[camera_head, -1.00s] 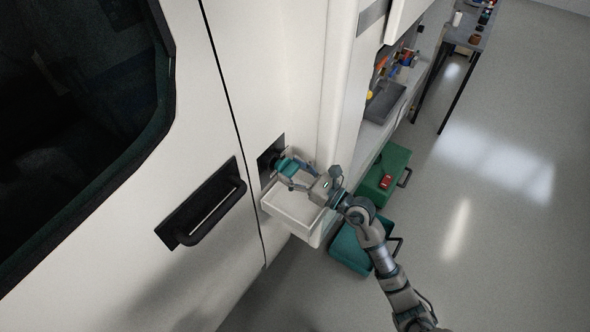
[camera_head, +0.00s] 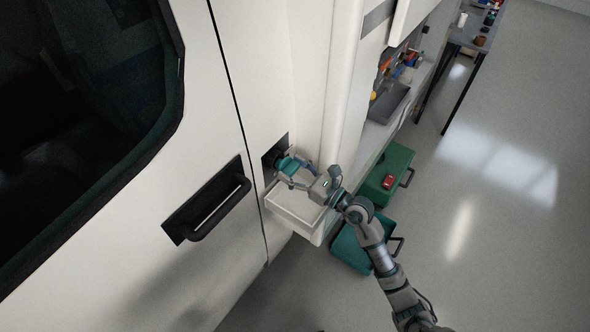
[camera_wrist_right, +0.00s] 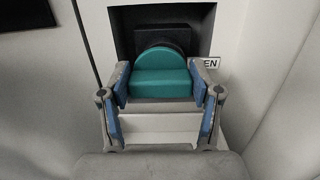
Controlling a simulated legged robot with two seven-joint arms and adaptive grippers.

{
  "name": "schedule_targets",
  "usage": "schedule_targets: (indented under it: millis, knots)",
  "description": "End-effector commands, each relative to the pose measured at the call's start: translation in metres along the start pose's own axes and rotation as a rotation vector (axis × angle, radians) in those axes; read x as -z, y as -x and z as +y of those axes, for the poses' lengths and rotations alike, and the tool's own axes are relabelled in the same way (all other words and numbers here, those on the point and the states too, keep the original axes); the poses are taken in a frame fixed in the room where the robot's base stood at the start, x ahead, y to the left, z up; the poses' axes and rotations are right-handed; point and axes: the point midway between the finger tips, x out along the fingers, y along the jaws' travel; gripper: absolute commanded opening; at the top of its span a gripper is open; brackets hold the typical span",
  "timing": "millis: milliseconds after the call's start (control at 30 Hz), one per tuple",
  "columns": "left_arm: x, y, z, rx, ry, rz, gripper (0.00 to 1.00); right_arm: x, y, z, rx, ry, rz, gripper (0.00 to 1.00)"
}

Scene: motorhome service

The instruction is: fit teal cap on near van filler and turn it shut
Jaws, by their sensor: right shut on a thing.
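The teal cap (camera_wrist_right: 160,76) is held between the blue-padded fingers of my right gripper (camera_head: 290,173), which is shut on it. In the right wrist view the gripper (camera_wrist_right: 161,92) has a finger on each side of the cap's grip bar. The cap sits in front of the dark round filler neck (camera_wrist_right: 163,40) inside the square recess of the van's side. The cap lines up with the neck and looks against it; whether it is seated cannot be told. In the head view the cap (camera_head: 288,164) is at the recess. My left gripper is not in view.
A white open tray (camera_head: 292,212) sits on the van side just below the recess. A black door handle (camera_head: 212,207) is to its left. Green and teal cases (camera_head: 388,172) stand on the floor at the right.

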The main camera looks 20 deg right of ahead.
Motion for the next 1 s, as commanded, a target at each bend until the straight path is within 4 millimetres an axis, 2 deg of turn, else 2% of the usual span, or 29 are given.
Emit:
schedule_targets:
  millis: [800,833,933,1000]
  knots:
    - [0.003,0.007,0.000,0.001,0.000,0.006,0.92,0.002,-0.025,0.001,-0.001,0.001,0.000,0.29]
    - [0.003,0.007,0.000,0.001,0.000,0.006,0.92,0.003,-0.025,0.001,-0.001,0.001,0.000,0.66]
    - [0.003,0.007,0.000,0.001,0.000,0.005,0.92,0.003,-0.025,0.001,-0.001,0.001,0.000,0.91]
    - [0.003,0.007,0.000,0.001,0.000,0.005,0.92,0.003,-0.025,0.000,-0.001,0.001,0.000,0.93]
